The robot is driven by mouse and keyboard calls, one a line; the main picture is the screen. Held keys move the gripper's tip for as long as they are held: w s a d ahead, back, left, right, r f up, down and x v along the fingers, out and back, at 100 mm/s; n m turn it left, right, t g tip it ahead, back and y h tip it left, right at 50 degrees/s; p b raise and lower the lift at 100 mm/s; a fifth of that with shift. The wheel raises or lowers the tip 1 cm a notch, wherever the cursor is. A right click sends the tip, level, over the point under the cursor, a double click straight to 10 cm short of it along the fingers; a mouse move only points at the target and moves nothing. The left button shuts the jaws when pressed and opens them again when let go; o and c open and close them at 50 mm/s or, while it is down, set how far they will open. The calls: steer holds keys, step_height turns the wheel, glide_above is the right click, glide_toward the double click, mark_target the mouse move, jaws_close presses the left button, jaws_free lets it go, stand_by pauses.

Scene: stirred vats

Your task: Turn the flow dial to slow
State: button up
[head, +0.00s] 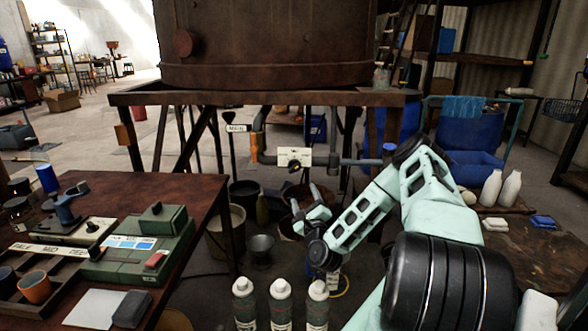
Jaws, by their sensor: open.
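A small white plate (294,155) is fixed on the pipe under the rusty vat. It has a dark knob (294,167) at its lower edge, which looks like the flow dial. Its markings and the knob's setting are too small to read. My gripper (305,196) is open and empty, with its fingers pointing up, a little below the plate in the picture. I see no contact between the fingers and the knob.
The vat (262,45) stands on a metal frame (140,98). A black handle with a "MAIN" label (236,128) is left of the plate. Several bottles (280,305) stand at the front. A wooden table (180,190) with a green device (137,250) is at left.

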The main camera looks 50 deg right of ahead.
mark_target(294, 165)
steer(key=p+x, duration=0.1)
steer(key=x, duration=1.4)
steer(key=shift+f+p, duration=0.1)
steer(key=shift+p, duration=0.2)
steer(key=c, duration=1)
